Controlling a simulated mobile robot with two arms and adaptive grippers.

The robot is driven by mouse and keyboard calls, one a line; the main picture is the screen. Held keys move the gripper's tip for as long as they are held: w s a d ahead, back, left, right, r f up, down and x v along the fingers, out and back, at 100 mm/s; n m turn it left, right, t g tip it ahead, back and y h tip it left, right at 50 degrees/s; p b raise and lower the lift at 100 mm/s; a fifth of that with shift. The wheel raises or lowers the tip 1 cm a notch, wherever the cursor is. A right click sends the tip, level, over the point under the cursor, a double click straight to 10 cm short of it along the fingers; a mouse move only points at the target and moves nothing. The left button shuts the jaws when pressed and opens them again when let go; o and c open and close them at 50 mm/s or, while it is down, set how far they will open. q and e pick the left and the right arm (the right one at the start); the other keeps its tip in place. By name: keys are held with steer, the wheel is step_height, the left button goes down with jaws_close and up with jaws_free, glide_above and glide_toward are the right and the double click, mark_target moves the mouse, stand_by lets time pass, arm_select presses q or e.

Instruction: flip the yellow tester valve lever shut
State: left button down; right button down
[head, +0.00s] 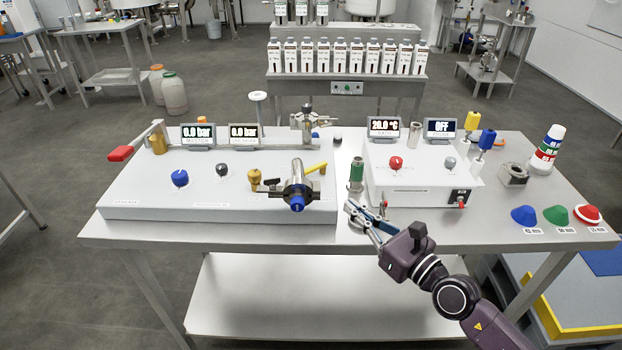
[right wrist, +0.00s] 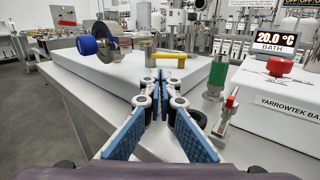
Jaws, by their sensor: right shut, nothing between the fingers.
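The yellow valve lever (head: 316,168) sticks out to the right from the metal tester body (head: 297,186), which has a blue knob at its front, on the white panel left of centre. In the right wrist view the yellow lever (right wrist: 168,56) lies roughly level ahead of my fingers, beyond the panel's near edge. My right gripper (head: 350,207) is shut and empty, near the table's front, to the right of and nearer than the lever, not touching it. It also shows in the right wrist view (right wrist: 159,80). My left gripper is not in view.
A green cylinder (head: 357,172) stands between the panel and the white bath box (head: 420,180), just behind my right gripper. A small red-tipped valve (head: 383,206) is close beside the gripper. Brass fittings (head: 255,179) sit left of the tester body. Coloured cones (head: 556,214) stand at far right.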

mark_target(308, 173)
steer(key=shift+w+a+f, duration=0.1)
steer(key=shift+f, duration=0.05)
steer(key=shift+w+a+n, duration=0.1)
steer(key=shift+w+n, duration=0.1)
steer(key=shift+n, duration=0.1)
steer(key=x, duration=1.3)
steer(key=shift+a+f, duration=0.1)
steer(key=shift+f, duration=0.05)
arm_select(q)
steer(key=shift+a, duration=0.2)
